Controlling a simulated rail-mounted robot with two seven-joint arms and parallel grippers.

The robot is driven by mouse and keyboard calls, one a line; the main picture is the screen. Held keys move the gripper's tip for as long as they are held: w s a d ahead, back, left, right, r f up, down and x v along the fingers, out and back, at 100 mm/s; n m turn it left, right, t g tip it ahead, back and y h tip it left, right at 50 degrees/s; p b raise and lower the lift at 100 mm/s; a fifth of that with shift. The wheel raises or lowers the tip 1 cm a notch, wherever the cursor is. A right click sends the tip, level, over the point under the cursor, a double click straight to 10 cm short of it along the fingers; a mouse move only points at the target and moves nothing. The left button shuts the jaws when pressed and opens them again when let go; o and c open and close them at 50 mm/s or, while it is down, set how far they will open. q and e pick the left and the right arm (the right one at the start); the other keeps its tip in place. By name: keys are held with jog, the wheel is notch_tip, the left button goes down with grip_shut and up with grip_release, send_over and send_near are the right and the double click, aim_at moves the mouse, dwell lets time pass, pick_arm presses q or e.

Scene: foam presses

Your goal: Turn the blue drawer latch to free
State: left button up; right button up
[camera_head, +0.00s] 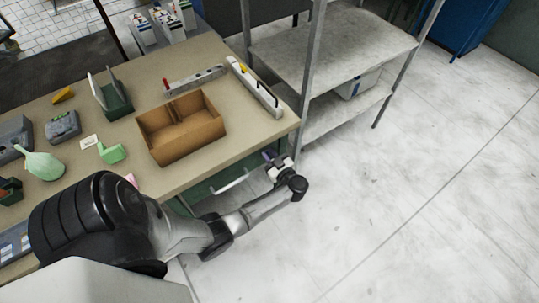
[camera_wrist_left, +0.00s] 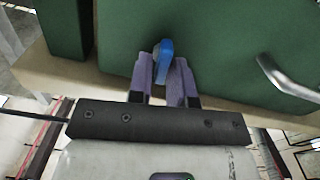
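The blue drawer latch (camera_wrist_left: 164,57) shows in the left wrist view as a small upright lever on the green drawer front (camera_wrist_left: 210,40). My left gripper (camera_wrist_left: 165,75) has its two purple fingers close together, one on each side of the latch, and looks shut on it. The fingers hide the latch's lower sides. In the head view my left gripper (camera_head: 272,158) is at the bench's front right corner, and the latch cannot be made out there. My right gripper is not in view.
A drawer handle (camera_wrist_left: 285,76) is right of the latch; it also shows in the head view (camera_head: 230,183). The workbench (camera_head: 245,130) holds a brown divided box (camera_head: 190,146) and several tools. A metal shelf (camera_head: 330,45) stands behind. The floor at right is clear.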

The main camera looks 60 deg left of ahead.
pick_arm(q)
grip_shut()
jog(key=shift+r+p, duration=0.15)
jog(key=shift+p, duration=0.3)
jog(key=shift+w+m+p, duration=0.1)
jog(key=shift+m+p, duration=0.9)
jog(key=shift+p, duration=0.2)
jog(key=shift+f, duration=0.2)
jog(key=shift+o, duration=2.1)
grip_release()
jog(key=shift+d, duration=0.1)
